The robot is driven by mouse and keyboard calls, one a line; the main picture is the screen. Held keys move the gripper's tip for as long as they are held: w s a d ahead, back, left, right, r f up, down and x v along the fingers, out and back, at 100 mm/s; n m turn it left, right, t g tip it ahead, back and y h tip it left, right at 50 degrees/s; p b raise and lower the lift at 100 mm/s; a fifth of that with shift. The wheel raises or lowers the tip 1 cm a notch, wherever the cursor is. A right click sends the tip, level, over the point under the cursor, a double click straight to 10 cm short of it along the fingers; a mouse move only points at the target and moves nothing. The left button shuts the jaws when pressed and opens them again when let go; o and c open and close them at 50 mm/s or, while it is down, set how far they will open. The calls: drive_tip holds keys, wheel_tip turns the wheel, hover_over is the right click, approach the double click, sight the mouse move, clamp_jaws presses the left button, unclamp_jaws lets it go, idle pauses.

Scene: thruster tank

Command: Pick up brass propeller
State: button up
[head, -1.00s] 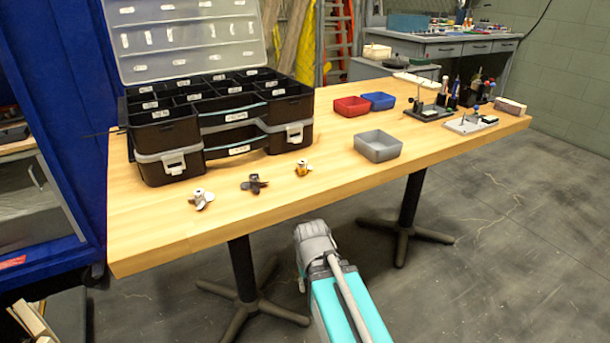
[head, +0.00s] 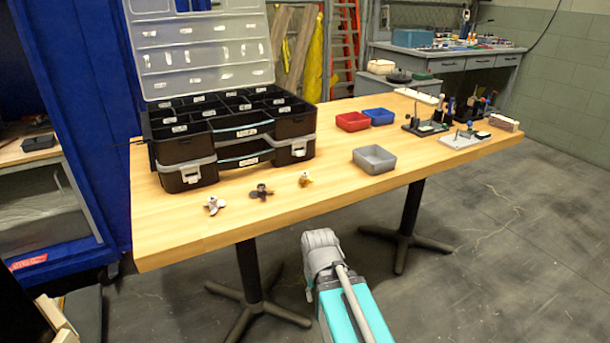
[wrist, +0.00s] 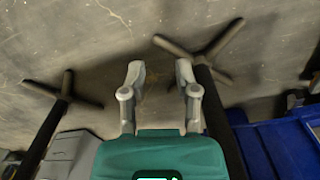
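The brass propeller (head: 304,179) is small and gold-coloured. It lies near the front edge of the wooden table, rightmost of three small propellers. A dark propeller (head: 262,192) and a silver one (head: 214,205) lie to its left. My arm shows below the table's front edge in the head view; its fingers are not clear there. In the wrist view my gripper (wrist: 160,85) has its two grey fingers apart, with only floor between them. It is empty and away from the propeller, which is not in the wrist view.
A black organizer case (head: 180,175) with its clear lid raised stands behind the propellers. A grey bin (head: 375,160), a red bin (head: 352,122) and a blue bin (head: 379,117) sit to the right. Table legs (wrist: 50,125) show in the wrist view.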

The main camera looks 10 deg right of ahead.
drive_tip(key=shift+s+r+p, duration=0.15)
drive_tip(key=shift+r+p, duration=0.5)
drive_tip(key=shift+r, duration=0.15)
drive_tip(key=shift+s+r+p, duration=0.1)
drive_tip(key=shift+r+p, duration=0.55)
drive_tip(key=shift+r, duration=0.15)
drive_tip(key=shift+o, duration=0.3)
drive_tip(key=shift+o, duration=0.9)
drive_tip(key=shift+d, duration=0.1)
drive_tip(key=shift+d, duration=0.1)
